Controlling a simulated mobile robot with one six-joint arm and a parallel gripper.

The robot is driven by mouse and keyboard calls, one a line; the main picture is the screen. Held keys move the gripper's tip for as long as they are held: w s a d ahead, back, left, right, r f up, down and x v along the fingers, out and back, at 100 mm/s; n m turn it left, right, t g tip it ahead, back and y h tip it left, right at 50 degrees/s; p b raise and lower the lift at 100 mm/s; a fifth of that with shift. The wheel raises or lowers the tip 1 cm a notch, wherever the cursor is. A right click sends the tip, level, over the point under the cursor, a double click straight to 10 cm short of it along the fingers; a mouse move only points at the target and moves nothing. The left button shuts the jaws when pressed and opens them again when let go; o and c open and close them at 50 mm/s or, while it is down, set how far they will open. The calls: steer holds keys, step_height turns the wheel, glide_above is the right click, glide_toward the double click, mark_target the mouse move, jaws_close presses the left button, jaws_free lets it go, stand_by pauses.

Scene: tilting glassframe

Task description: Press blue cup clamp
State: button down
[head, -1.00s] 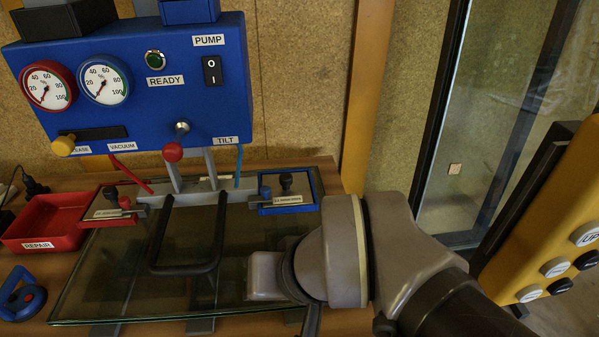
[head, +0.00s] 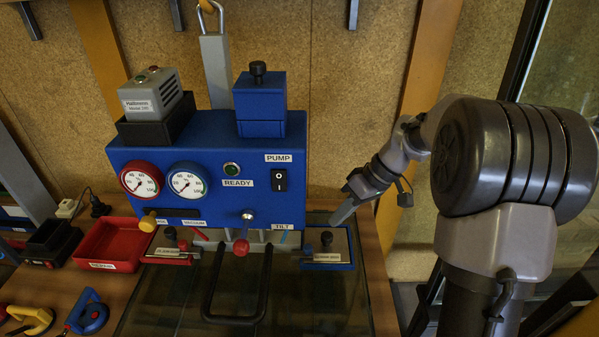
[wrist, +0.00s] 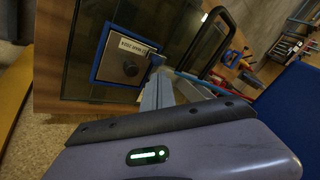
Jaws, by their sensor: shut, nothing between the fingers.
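The blue cup clamp (head: 327,257) is at the right rear of the glass pane, with a blue frame, a silver labelled plate and a black knob. In the wrist view it (wrist: 124,58) shows at the upper left, its black knob facing the camera. My gripper (head: 334,221) is shut and empty, its narrow grey fingers angled down and left just above and behind the clamp. In the wrist view the fingers (wrist: 154,92) point up close beside the clamp's edge. Whether they touch it cannot be told.
The blue pump box (head: 215,165) with two gauges stands behind the glass pane (head: 290,312). A red-knobbed lever (head: 241,246) and a black handle (head: 236,318) are left of the clamp. A red clamp (head: 172,250) and red tray (head: 108,245) lie further left.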

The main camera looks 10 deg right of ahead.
steer(key=w+d+f+n+y+p, duration=0.1)
steer(key=w+d+f+n, duration=0.1)
steer(key=f, duration=0.1)
steer(key=shift+w+d, duration=0.35)
steer(key=b, duration=0.2)
glide_toward(302, 251)
steer(key=f, duration=0.2)
steer(key=w+f, duration=0.1)
steer(key=f, duration=0.1)
steer(key=shift+a, duration=0.35)
